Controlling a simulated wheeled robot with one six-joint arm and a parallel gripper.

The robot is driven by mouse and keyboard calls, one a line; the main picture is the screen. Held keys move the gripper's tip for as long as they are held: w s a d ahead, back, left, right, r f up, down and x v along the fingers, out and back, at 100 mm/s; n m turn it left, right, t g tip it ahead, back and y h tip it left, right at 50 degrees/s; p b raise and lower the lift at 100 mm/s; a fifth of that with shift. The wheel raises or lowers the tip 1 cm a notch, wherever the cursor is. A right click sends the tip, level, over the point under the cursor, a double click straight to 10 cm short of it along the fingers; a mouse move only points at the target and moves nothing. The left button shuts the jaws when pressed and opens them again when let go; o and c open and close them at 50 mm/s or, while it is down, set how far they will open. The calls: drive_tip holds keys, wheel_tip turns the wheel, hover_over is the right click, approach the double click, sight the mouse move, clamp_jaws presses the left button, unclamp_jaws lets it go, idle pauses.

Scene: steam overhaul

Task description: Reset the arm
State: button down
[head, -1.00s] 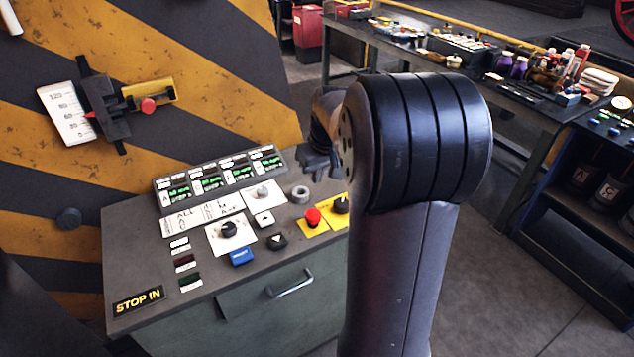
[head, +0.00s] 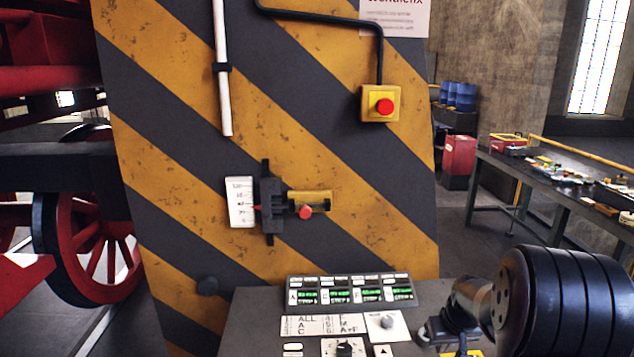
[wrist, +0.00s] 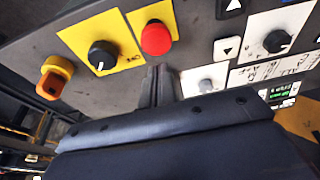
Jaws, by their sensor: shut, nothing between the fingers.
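My arm (head: 560,300) enters the head view at the lower right and bends over the right side of the control console (head: 250,310). My gripper (head: 430,332) is small and dark there, just right of the console's display. In the wrist view my gripper (wrist: 158,75) has its fingers together with nothing between them. They point at the console's panel close to a red button (wrist: 156,39) on a yellow plate. I cannot tell whether the fingertips touch the panel.
A black knob (wrist: 102,56) and an orange knob (wrist: 52,84) show in the wrist view. A cluttered workbench (head: 560,190) stands at the right; a red wheel (head: 85,235) at the left.

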drive_tip(key=shift+s+x, duration=0.2)
drive_tip(key=shift+x, duration=0.85)
drive_tip(key=shift+w+d+r, duration=0.1)
drive_tip(key=shift+d+r, duration=0.1)
drive_tip(key=shift+r, duration=0.05)
drive_tip(key=shift+a+r+b, duration=0.25)
drive_tip(key=shift+r+b, duration=0.15)
drive_tip(key=shift+r, duration=0.5)
drive_tip(key=shift+d+r, duration=0.15)
drive_tip(key=shift+r, duration=0.2)
